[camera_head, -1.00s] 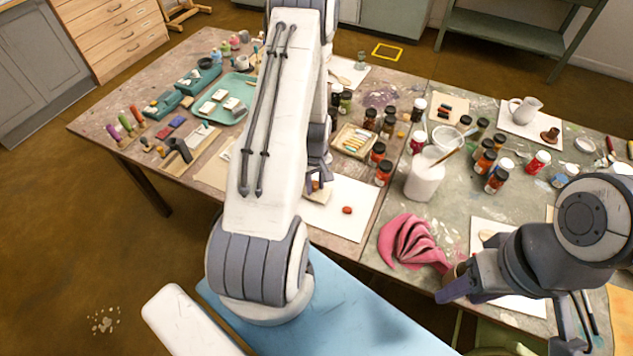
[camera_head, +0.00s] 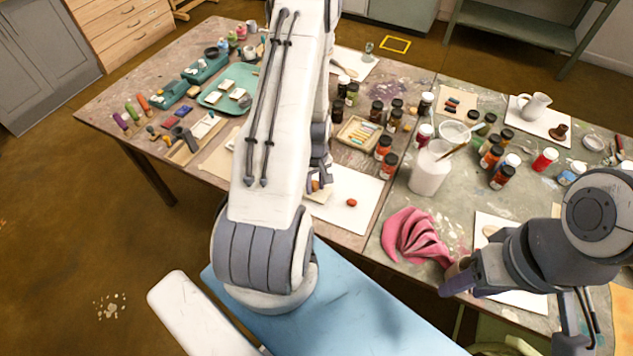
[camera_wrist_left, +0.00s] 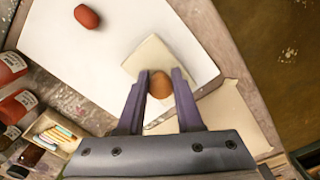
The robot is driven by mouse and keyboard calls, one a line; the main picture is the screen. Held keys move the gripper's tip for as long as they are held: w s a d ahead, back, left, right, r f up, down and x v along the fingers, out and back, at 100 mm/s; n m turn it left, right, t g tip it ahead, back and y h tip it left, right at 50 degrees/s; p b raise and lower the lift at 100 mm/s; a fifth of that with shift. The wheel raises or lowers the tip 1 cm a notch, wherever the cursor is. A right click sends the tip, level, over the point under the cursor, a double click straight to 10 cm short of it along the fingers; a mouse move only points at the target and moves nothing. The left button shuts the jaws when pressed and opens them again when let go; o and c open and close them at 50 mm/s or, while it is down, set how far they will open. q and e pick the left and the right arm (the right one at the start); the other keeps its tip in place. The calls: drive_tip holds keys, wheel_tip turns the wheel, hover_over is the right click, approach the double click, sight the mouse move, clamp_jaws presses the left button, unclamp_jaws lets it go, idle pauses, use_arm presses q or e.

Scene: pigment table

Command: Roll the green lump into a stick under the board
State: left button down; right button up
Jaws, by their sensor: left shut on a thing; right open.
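A flat cream board (camera_wrist_left: 160,55) with a round brown knob (camera_wrist_left: 161,84) lies over the white sheet (camera_wrist_left: 60,45) in the left wrist view. My left gripper (camera_wrist_left: 160,78) is shut on the knob, one finger on each side. In the head view the left gripper (camera_head: 319,182) is partly hidden by my arm, and the board (camera_head: 319,196) shows below it. No green lump is visible; whatever is under the board is hidden. A small red lump (camera_head: 351,202) lies on the sheet, apart from the board. My right gripper (camera_head: 456,284) is open near the table's front edge.
A pink cloth (camera_head: 414,236) lies right of the white sheet. A white jar with a brush (camera_head: 430,172) and several dark paint jars stand behind it. A tray of coloured sticks (camera_head: 359,133) lies behind the sheet. A teal tray (camera_head: 213,101) is at the far left.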

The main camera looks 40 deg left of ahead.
use_arm(q)
drive_tip(key=shift+s+d, duration=0.15)
drive_tip(key=shift+s, duration=0.4)
drive_tip(key=shift+w+p, duration=0.3)
drive_tip(key=shift+w, duration=0.35)
drive_tip(key=shift+w+a, duration=0.35)
drive_tip(key=shift+w, duration=0.4)
